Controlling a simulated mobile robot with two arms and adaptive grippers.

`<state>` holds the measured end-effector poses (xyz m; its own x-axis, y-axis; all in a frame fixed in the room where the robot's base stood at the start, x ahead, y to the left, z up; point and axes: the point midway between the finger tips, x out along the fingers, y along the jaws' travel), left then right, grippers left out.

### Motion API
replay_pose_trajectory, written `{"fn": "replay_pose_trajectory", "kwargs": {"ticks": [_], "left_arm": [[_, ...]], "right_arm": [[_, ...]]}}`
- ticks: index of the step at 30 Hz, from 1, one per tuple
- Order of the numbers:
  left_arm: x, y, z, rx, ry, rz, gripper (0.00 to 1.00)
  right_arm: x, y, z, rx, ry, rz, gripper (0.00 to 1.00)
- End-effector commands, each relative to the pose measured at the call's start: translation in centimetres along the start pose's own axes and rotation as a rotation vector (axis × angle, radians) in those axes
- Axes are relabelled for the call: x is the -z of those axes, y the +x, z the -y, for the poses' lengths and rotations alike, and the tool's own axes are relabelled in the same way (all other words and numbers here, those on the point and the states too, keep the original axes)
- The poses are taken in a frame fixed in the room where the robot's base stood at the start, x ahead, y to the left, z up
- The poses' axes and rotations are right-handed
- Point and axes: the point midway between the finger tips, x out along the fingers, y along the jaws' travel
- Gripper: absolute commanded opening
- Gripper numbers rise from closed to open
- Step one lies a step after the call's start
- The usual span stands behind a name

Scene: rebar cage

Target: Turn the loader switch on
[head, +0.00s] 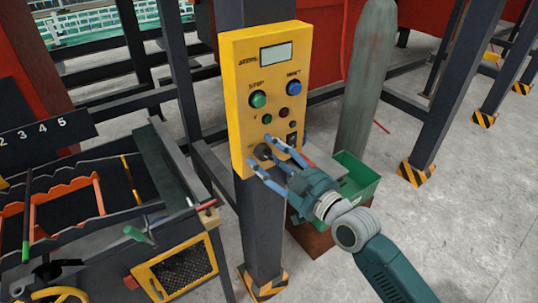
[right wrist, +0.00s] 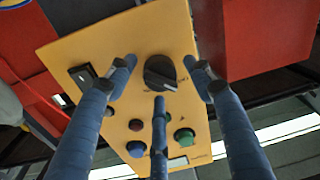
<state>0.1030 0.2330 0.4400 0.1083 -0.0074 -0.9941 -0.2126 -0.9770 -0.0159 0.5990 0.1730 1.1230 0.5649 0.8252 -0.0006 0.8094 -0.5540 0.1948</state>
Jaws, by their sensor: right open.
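A yellow control panel (head: 240,85) is mounted on a dark column. The loader switch appears to be the black rotary knob (head: 262,152) low on the panel; its label is unreadable. In the right wrist view the knob (right wrist: 160,73) has a pale pointer mark slanting toward the lower right. My right gripper (head: 263,151) is open, its three blue fingers spread around the knob. In the right wrist view the fingertips (right wrist: 161,68) stand on either side and below it, with visible gaps. The knob is partly hidden by fingers in the head view. My left gripper is not in view.
A black rocker switch (right wrist: 85,77) sits close beside the knob. Green (head: 258,100) and blue (head: 294,87) buttons are higher up. A green bin (head: 355,178) stands behind my right gripper. A tool cart (head: 150,215) is at left. Open floor lies at right.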

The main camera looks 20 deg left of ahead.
Motion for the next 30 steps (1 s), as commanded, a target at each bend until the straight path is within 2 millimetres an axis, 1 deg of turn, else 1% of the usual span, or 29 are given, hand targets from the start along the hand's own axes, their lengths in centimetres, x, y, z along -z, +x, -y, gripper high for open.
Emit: {"fn": "replay_pose_trajectory", "kwargs": {"ticks": [2,3,5,6,9,20,26,30], "left_arm": [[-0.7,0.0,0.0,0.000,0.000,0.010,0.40],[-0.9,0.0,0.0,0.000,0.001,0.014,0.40],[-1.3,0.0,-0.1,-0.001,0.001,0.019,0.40],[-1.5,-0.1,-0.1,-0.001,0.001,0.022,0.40],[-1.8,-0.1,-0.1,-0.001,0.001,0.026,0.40],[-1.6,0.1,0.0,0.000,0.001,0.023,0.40],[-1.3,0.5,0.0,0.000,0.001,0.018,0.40],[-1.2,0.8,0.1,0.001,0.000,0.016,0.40]], "right_arm": [[0.0,0.0,0.0,0.000,0.000,0.000,0.52],[0.0,0.0,0.0,0.000,0.000,0.000,0.44],[0.0,0.0,0.0,0.000,0.000,0.000,0.32],[0.0,0.0,0.0,0.000,0.000,0.000,0.24],[0.1,0.0,0.0,0.000,0.001,-0.001,0.07],[0.3,0.0,-0.1,-0.002,0.032,-0.009,0.07],[0.3,0.0,-0.1,-0.003,0.132,-0.018,0.07],[0.4,0.0,-0.1,-0.004,0.243,-0.027,0.07]]}}
